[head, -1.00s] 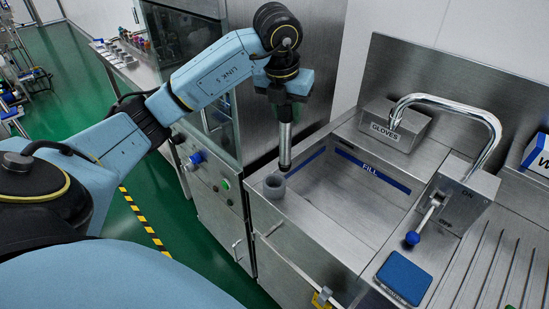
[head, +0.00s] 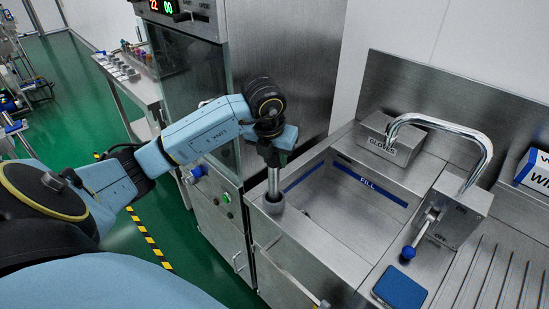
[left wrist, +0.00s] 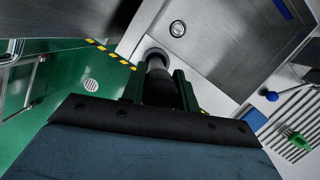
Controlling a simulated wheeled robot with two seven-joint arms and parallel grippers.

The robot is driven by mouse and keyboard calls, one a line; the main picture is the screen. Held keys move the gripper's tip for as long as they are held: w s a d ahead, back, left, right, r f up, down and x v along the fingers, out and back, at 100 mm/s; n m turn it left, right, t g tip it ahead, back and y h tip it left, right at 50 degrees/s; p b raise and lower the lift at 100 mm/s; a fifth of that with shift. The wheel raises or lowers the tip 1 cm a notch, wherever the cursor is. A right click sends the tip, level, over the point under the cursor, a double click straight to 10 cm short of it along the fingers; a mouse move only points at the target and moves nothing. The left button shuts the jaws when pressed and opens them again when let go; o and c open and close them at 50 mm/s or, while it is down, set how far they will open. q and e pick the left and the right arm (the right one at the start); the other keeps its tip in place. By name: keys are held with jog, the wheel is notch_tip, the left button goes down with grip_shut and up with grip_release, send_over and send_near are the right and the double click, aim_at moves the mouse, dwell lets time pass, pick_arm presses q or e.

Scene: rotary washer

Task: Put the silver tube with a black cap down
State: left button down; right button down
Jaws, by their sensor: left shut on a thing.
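My left gripper (head: 270,142) points down above the left rim of the sink and is shut on the silver tube (head: 273,181). My right gripper is not in view.
The steel sink basin (head: 335,212) lies right of the holder, with a faucet (head: 478,150), a blue-knobbed lever (head: 408,252) and a blue pad (head: 400,287). A gloves box (head: 388,138) stands behind. A glass-doored cabinet (head: 185,90) stands left of the sink.

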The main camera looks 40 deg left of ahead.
pick_arm(q)
jog(key=shift+f, duration=0.4)
jog(key=shift+f, duration=0.15)
jog(key=c, duration=1.1)
grip_release()
jog(key=shift+o, duration=0.2)
jog(key=shift+r, duration=0.45)
jog(key=v, duration=1.1)
jog(key=shift+s+r, duration=0.15)
jog(key=shift+r, duration=0.15)
